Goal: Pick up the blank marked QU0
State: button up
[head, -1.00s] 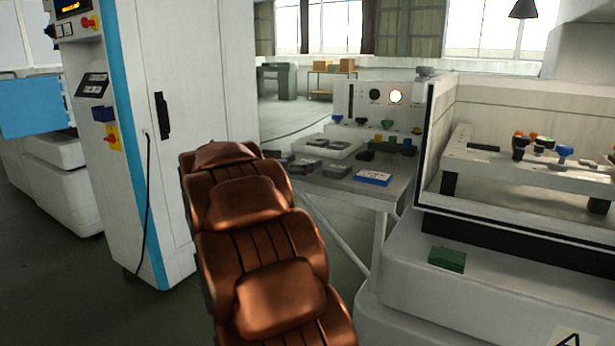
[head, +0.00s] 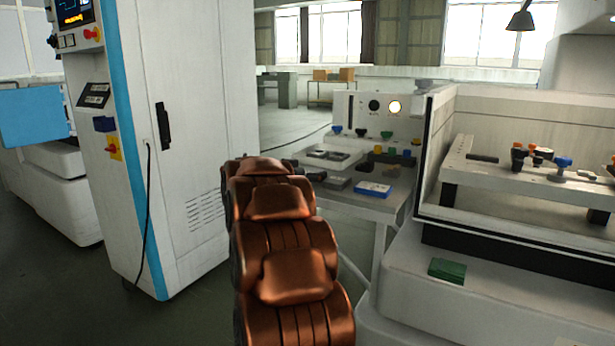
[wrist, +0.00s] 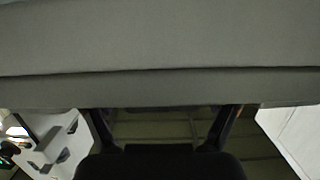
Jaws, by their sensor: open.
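No marking QU0 can be read in either view, so I cannot tell which piece is that blank. Dark grey blocks (head: 338,183) lie on the workbench (head: 402,190) in the head view, near a pale tray (head: 345,163) holding grey pieces. My gripper (wrist: 162,128) shows in the wrist view as two dark fingers set wide apart, with nothing seen between them. In the head view my copper-coloured arm hides most of the gripper and the left part of the bench.
A blue-and-white box (head: 372,190) lies at the bench front. A green block (head: 447,270) sits on the machine ledge at right. Knobbed fixtures stand on a raised rail (head: 515,176) in the machine. A tall white cabinet (head: 185,120) stands left. Floor between is clear.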

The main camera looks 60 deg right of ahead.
jog(key=shift+c, duration=0.2)
grip_shut()
dwell(0.5)
